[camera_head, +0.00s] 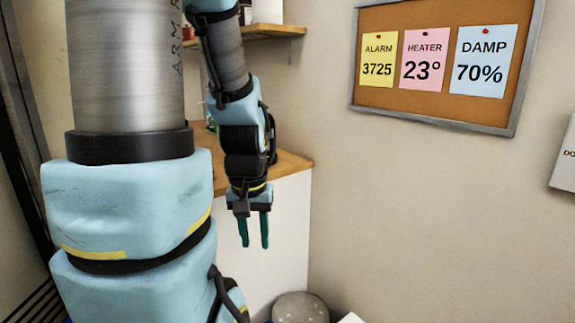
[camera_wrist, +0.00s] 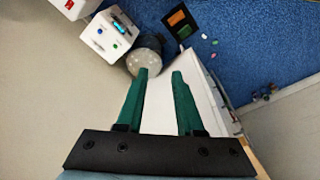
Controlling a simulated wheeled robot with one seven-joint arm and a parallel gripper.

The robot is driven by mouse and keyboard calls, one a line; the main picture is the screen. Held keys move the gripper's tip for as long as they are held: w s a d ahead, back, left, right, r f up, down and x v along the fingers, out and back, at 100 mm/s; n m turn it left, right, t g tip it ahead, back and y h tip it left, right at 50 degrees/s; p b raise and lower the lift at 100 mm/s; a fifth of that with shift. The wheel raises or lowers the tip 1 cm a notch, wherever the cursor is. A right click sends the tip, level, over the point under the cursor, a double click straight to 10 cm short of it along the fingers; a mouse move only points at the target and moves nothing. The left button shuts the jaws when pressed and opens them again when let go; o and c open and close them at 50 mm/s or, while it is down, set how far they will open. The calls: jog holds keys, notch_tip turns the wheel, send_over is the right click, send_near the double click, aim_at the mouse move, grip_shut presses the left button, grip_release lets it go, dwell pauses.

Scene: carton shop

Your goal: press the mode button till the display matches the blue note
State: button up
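The blue note (camera_head: 483,60) is pinned on the corkboard and reads "DAMP 70%". In the wrist view a white box (camera_wrist: 98,44) stands at the upper left, with a small teal display (camera_wrist: 119,25), a blue button and a green button on its face. I cannot read the display, and no label shows which button is the mode button. My gripper (camera_head: 254,232) points down, its two green fingers apart and empty. The wrist view also shows the fingers (camera_wrist: 159,72) open, with the white box beyond them to the upper left.
A yellow note (camera_head: 378,59) reads "ALARM 3725"; a pink note (camera_head: 424,58) reads "HEATER 23°". A round, speckled-topped drum (camera_head: 300,308) stands below my gripper, beside the white box. A wooden counter (camera_head: 291,162) is behind my arm. Small items lie on blue floor (camera_wrist: 255,40).

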grip_shut()
dwell(0.9)
